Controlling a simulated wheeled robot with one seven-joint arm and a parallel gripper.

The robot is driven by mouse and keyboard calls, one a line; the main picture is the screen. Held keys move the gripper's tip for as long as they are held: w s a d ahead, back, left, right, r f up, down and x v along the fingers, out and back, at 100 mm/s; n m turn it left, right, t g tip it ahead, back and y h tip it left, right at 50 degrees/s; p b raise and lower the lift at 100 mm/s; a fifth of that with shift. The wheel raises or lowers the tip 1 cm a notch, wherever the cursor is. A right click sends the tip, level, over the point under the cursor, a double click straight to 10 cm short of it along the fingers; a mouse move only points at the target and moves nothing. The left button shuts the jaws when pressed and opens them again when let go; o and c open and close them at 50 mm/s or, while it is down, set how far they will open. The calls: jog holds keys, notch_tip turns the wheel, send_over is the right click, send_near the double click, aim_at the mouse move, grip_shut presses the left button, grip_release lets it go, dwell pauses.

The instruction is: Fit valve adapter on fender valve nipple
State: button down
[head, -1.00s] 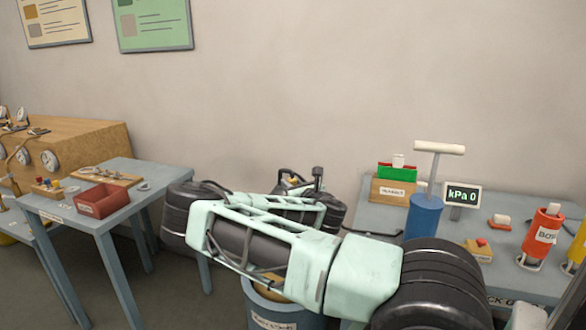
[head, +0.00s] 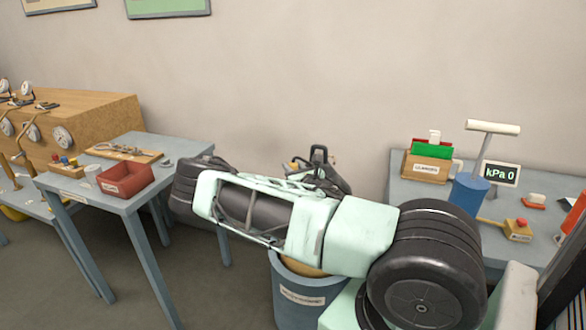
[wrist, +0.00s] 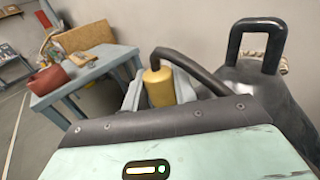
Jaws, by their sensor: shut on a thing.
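My gripper (wrist: 160,92) is shut on a yellow cylinder (wrist: 159,86) with a dark hose bending from its top, in the wrist view. The cylinder looks like the valve adapter, but I cannot be sure. In the head view my gripper (head: 305,172) is mostly hidden behind my arm, with only a small yellowish bit showing. A red cylinder (head: 574,218), perhaps a fender, is cut off at the right edge. No valve nipple can be made out in either view.
A labelled bin (head: 298,296) stands below my arm. The left table carries a red tray (head: 125,180).

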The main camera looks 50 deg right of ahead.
jog(key=shift+f, duration=0.2)
jog(key=shift+f+b, duration=2.15)
jog(key=shift+f, duration=0.1)
jog(key=shift+f+b, duration=0.2)
jog(key=shift+b, duration=0.15)
jog(key=shift+f+b, duration=0.75)
jog(key=shift+f, duration=0.05)
jog(key=shift+f+b, duration=0.35)
jog(key=shift+f, duration=0.25)
jog(key=c, duration=1)
grip_release()
jog(key=shift+c, duration=0.2)
